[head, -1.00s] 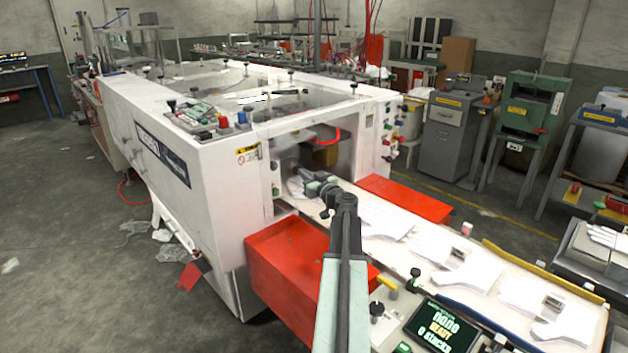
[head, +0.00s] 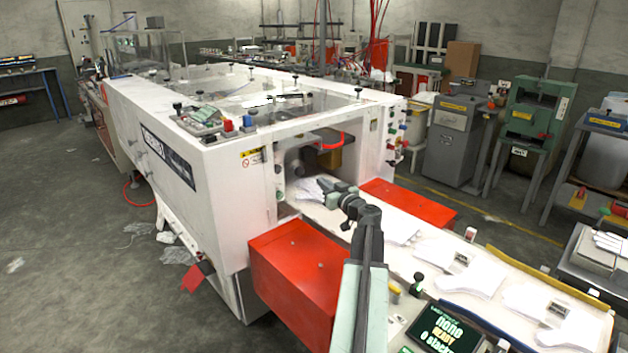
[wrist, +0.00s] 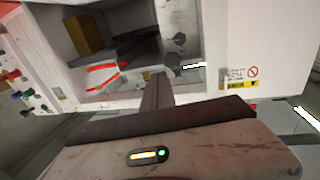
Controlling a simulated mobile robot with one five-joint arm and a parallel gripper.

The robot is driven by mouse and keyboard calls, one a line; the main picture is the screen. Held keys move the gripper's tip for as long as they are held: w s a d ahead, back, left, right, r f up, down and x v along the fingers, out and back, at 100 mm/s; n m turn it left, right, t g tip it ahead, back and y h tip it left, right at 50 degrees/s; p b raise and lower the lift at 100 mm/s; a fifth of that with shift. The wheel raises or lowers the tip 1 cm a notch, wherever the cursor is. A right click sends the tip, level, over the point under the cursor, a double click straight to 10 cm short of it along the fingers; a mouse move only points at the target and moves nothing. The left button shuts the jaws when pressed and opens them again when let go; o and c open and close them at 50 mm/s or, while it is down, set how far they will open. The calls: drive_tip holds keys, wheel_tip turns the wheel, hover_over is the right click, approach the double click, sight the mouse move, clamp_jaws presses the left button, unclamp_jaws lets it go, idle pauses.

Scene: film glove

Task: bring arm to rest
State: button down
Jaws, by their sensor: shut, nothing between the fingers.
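My arm reaches up from the bottom of the head view and bends at a dark elbow. My gripper (head: 326,186) points left and away, in front of the opening of the white machine (head: 200,150). In the wrist view the dark fingers (wrist: 157,92) are together, with nothing held between them. A white glove stack (head: 308,189) lies at the mouth of the opening, close to the gripper in the picture. I cannot tell the exact gap between them.
A conveyor (head: 485,305) with more white gloves runs to the lower right. A red box (head: 305,265) stands left of my arm and another red box (head: 410,200) beyond the conveyor. A control screen (head: 445,327) is at the bottom right. Open floor (head: 80,240) lies at left.

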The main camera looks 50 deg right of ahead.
drive_tip(key=v, duration=0.2)
drive_tip(key=d+v, duration=0.1)
drive_tip(key=v, duration=0.2)
drive_tip(key=shift+s, duration=0.5)
drive_tip(key=shift+a, duration=0.1)
